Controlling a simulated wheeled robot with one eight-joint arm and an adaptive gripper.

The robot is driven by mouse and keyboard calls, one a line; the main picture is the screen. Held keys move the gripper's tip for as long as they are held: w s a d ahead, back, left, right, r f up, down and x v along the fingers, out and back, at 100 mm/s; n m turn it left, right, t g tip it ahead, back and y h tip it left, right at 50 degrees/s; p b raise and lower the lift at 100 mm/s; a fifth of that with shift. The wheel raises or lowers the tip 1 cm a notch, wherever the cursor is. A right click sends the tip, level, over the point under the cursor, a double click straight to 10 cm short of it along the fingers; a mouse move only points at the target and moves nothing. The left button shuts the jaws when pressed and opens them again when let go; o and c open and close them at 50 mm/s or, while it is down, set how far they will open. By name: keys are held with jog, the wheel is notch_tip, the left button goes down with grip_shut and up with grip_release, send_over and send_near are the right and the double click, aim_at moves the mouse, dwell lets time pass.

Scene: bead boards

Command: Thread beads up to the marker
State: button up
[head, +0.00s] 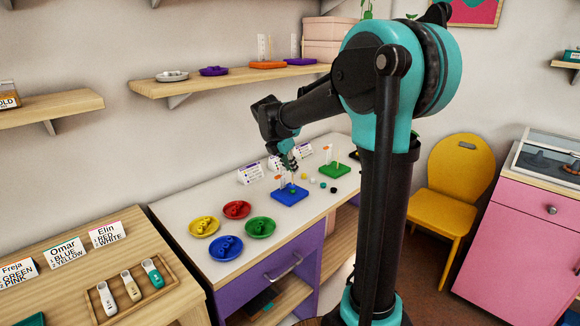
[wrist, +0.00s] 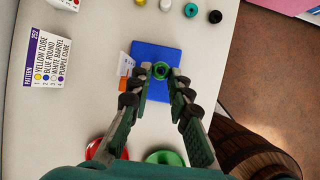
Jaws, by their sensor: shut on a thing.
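The blue bead board (head: 290,197) lies on the white tabletop, with thin upright pegs and a small orange marker (head: 278,177) at its left. My gripper (head: 292,168) is above this board. In the wrist view my gripper (wrist: 160,80) is shut on a round green bead (wrist: 160,70) with a dark hole, over the blue board (wrist: 155,52). Whether the bead is around a peg cannot be told. A pattern card (wrist: 45,62) beside the board reads yellow cube, blue round, white barrel, purple cube.
Loose beads, yellow, white, teal (wrist: 191,9) and black (wrist: 215,16), lie beyond the board. A green board (head: 335,171) stands to its right. Yellow (head: 192,228), red (head: 226,214), green (head: 272,230) and blue (head: 214,252) plates holding beads stand nearer. Name cards stand behind.

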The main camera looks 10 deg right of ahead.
jog(key=shift+f, duration=0.6)
jog(key=shift+f, duration=0.3)
jog(key=o, duration=0.8)
jog(key=shift+o, duration=0.2)
jog(key=v, duration=1.2)
jog(key=shift+s, duration=0.1)
